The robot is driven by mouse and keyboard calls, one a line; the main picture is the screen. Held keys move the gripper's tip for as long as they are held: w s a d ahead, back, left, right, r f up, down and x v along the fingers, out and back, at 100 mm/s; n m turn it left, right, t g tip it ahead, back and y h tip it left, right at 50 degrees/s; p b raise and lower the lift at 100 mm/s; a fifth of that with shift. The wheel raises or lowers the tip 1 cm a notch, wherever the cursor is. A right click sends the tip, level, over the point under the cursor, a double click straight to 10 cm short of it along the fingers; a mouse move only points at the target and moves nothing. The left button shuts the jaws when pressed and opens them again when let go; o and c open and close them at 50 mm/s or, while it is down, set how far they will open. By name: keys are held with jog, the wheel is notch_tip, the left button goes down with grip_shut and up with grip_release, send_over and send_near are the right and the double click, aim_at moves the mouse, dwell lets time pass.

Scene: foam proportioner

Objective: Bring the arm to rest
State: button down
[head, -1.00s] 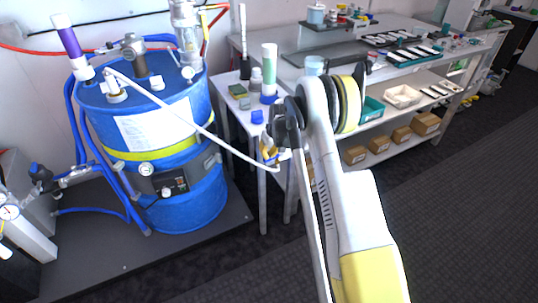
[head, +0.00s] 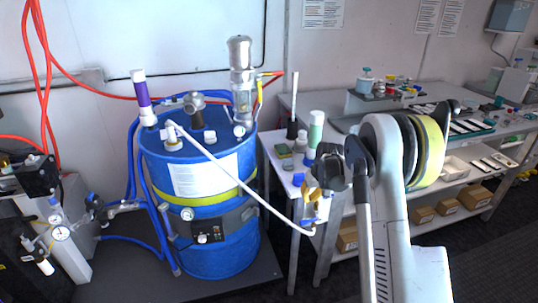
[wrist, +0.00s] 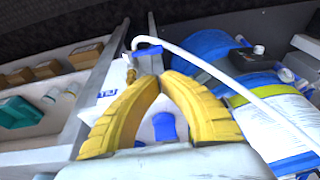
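My arm (head: 395,240) reaches up from the bottom right and bends over at its yellow-banded joint, with my gripper (head: 314,208) hanging beside the small white table (head: 275,147). In the wrist view the two yellow fingers of my gripper (wrist: 160,80) lean together and their tips nearly meet. I see nothing clearly clamped between them. The white hose (head: 250,192) runs from the top of the blue drum (head: 215,255) to its free end close to my gripper. In the wrist view the hose (wrist: 205,66) passes just beyond the fingertips; whether they touch it I cannot tell.
A long workbench (head: 480,195) with lower shelves and cardboard boxes (head: 473,198) stands to the right. Gauges and blue hoses are at the left. Dark floor is open at the lower right.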

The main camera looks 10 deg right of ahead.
jog(key=s+a+r+t, duration=0.1)
jog(key=s+a+r, duration=0.5)
jog(key=r, duration=0.4)
jog(key=s+a+r+t, duration=0.1)
jog(key=s+a+r, duration=0.3)
jog(key=s+r, duration=0.6)
jog(key=s+a+r+t, duration=0.1)
jog(key=s+a, duration=0.2)
jog(key=s, duration=0.7)
jog(key=s+a, duration=0.3)
jog(key=s, duration=0.7)
jog(key=shift+r+t+h, duration=0.3)
jog(key=shift+r+t, duration=0.1)
